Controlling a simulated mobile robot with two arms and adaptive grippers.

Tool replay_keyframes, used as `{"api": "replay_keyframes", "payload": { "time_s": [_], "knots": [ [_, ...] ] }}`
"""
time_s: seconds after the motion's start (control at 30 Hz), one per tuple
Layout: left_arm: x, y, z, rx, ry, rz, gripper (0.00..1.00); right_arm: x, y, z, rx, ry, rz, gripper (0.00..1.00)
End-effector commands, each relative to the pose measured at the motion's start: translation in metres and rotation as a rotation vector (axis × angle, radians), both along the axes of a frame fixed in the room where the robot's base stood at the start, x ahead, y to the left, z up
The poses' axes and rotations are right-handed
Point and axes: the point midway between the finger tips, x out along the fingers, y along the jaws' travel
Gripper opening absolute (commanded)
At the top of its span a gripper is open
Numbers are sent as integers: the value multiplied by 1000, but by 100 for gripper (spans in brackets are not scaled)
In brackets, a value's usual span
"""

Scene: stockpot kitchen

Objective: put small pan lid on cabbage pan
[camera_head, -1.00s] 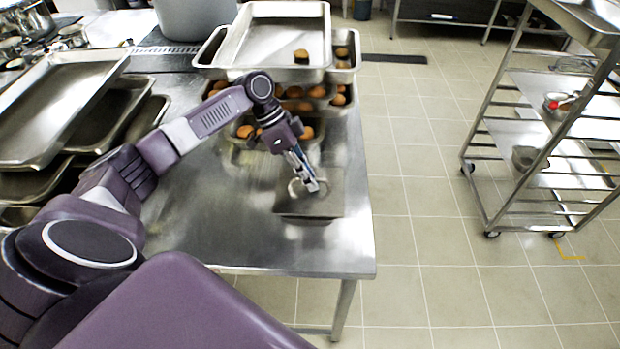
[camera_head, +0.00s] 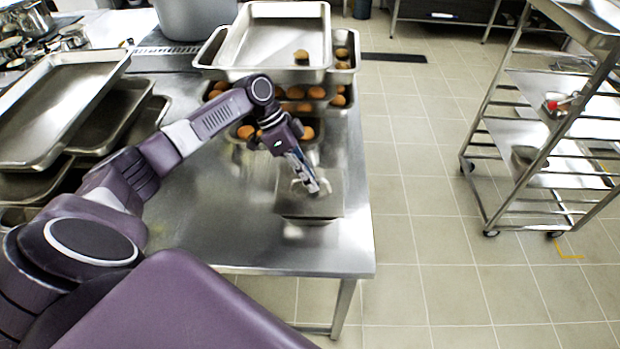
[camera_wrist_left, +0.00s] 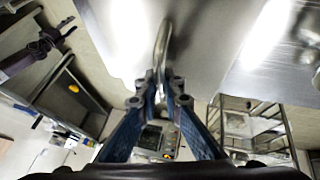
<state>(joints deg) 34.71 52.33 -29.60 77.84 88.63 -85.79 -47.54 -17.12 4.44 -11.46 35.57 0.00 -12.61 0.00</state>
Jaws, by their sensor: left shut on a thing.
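The small pan lid (camera_head: 288,203) is a flat grey metal rectangle near the front right corner of the steel table. My left gripper (camera_head: 315,187) points down over its middle and is shut on its looped handle. In the left wrist view the handle (camera_wrist_left: 162,45) runs up from between the blue fingertips (camera_wrist_left: 160,88), and the shiny lid surface lies behind it. A paler strip shows below the lid's front edge; I cannot tell whether it is a pan or a reflection. I cannot make out any cabbage. My right gripper is not in view.
Stacked trays with brown round items (camera_head: 297,93) stand behind the lid, under an upper tray (camera_head: 270,50). Empty trays (camera_head: 60,100) are stacked at left. A wheeled rack (camera_head: 487,150) stands at right with containers on its shelves. The table front (camera_head: 270,255) and the floor between are clear.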

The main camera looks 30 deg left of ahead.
Motion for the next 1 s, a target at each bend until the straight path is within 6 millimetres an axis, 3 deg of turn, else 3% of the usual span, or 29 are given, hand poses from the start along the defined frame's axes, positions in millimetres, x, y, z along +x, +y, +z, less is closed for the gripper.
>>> {"api": "replay_keyframes", "payload": {
  "time_s": [1.0],
  "knots": [
    [0, -1, -8, -2, -2, 0, 0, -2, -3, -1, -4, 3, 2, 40]
  ]
}}
